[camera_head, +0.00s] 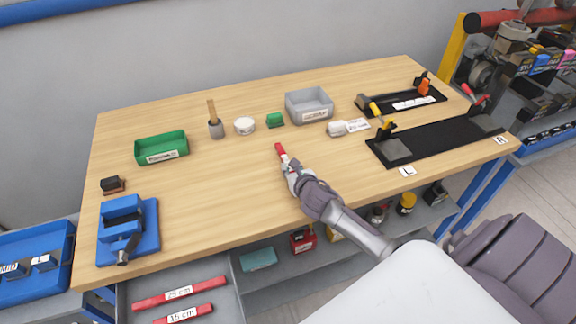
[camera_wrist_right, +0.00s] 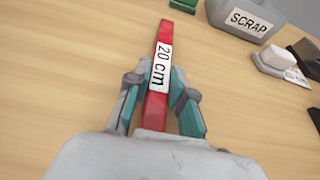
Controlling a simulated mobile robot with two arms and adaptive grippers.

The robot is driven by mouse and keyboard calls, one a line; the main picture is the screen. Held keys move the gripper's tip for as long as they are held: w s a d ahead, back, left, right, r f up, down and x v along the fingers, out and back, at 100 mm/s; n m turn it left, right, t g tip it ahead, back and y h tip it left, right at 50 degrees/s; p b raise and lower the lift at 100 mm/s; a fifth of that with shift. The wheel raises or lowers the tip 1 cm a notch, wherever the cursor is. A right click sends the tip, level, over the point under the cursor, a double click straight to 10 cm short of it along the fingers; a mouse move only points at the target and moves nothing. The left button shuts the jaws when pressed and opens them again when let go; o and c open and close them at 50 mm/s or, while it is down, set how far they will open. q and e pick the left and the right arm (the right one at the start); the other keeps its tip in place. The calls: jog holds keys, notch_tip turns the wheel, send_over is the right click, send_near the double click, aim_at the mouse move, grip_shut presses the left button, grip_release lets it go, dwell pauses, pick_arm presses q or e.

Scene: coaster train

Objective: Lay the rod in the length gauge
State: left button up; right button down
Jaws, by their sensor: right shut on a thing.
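My right gripper (camera_head: 288,164) is shut on a red rod (camera_head: 281,149) above the middle of the table. In the right wrist view the rod (camera_wrist_right: 164,45) lies between the fingers (camera_wrist_right: 157,95), points away from the wrist, and carries a white "20 cm" label. Two black fixtures stand at the right of the table: a long one (camera_head: 440,141) between tags L and R, and a smaller one (camera_head: 385,105) behind it with an unreadable white label. I cannot tell for certain which is the length gauge. My left gripper is not in view.
A green tray (camera_head: 161,148) and a blue vise-like device (camera_head: 127,231) are left. Bare wood surrounds my gripper.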

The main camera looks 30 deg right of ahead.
aim_at(291, 169)
jog(key=shift+r, duration=0.1)
jog(key=shift+r, duration=0.6)
notch_tip(291, 169, up, 3)
jog(key=shift+f, duration=0.1)
jog(key=shift+s+d+r+b, duration=0.3)
jog(key=shift+s+d+r, duration=1.2)
jog(key=shift+s, duration=1.2)
jog(key=shift+s+d+r+b, duration=0.3)
jog(key=shift+s+d+r, duration=0.55)
jog(key=shift+s+r, duration=1.45)
jog(key=s+a+r+n+y, duration=0.1)
jog(key=a+r, duration=0.2)
jog(key=a, duration=0.8)
jog(key=s+a+r+n+y+b, duration=0.1)
jog(key=s+a+r+y, duration=0.1)
jog(key=a, duration=0.9)
jog(key=shift+a+r+n+t+b, duration=0.3)
jog(key=shift+a+r, duration=0.1)
jog(key=shift+f, duration=0.1)
